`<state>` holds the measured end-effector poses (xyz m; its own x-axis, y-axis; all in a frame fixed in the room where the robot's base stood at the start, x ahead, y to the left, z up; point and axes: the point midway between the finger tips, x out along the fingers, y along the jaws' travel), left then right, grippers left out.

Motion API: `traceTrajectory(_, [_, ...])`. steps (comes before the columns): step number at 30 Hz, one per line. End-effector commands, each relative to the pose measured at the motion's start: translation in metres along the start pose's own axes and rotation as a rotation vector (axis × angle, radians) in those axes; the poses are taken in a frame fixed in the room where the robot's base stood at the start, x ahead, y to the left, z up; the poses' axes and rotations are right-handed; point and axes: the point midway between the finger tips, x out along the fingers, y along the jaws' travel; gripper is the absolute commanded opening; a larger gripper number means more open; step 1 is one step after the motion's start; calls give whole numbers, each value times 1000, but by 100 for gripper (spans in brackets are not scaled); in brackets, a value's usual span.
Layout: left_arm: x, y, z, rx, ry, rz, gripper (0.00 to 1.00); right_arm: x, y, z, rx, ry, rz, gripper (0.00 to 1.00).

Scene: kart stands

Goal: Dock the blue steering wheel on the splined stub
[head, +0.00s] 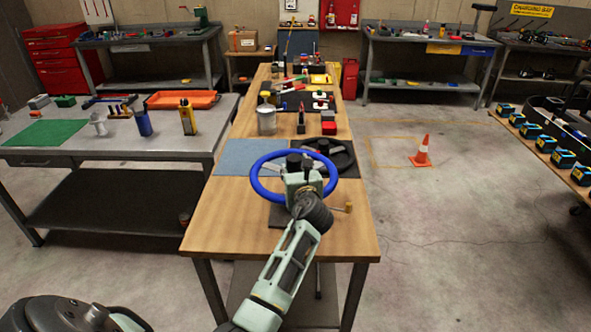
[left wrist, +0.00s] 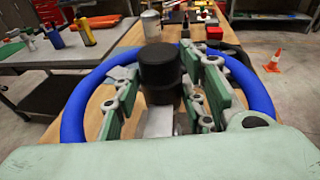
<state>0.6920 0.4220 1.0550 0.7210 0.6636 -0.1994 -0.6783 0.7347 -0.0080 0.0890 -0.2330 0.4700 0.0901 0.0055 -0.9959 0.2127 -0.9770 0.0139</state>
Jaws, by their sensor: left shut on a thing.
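The blue steering wheel (head: 255,180) is above the near part of the wooden bench, its rim lying roughly flat. Its blue rim also arcs across the left wrist view (left wrist: 75,115). My left gripper (head: 298,174) is at the wheel's middle, shut on it at the black hub (left wrist: 160,70), with green-padded fingers on both sides. A dark base plate (head: 278,216) shows under the wheel's near side. The splined stub cannot be made out; the wheel and gripper cover that area. Whether the wheel touches anything below cannot be told. My right gripper is not in view.
A black steering wheel (head: 343,158) lies just behind, close to the blue rim. A blue mat (head: 235,158), a metal can (head: 266,120) and a red block (head: 329,127) are farther back. A small brass-coloured piece (head: 348,207) is at right. The bench's near end (head: 225,235) is clear.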

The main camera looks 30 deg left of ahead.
Motion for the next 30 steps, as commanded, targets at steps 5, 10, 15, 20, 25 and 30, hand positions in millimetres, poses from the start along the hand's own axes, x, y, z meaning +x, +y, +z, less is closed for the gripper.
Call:
traceTrajectory(5, [1, 0, 0, 0, -7, -2, 0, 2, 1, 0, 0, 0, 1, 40])
traceTrajectory(10, [1, 0, -1, -1, -5, -1, 47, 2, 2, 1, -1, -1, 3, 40])
traceTrajectory(15, [1, 0, -2, 0, -3, -1, 47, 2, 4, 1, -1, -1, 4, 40])
traceTrajectory(20, [-3, 0, -5, 2, 4, 0, 47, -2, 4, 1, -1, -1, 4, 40])
traceTrajectory(25, [-16, 0, -2, 3, 3, 0, 47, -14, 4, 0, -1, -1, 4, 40])
traceTrajectory(30, [-30, 0, -2, 1, 2, 0, 47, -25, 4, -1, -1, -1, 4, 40])
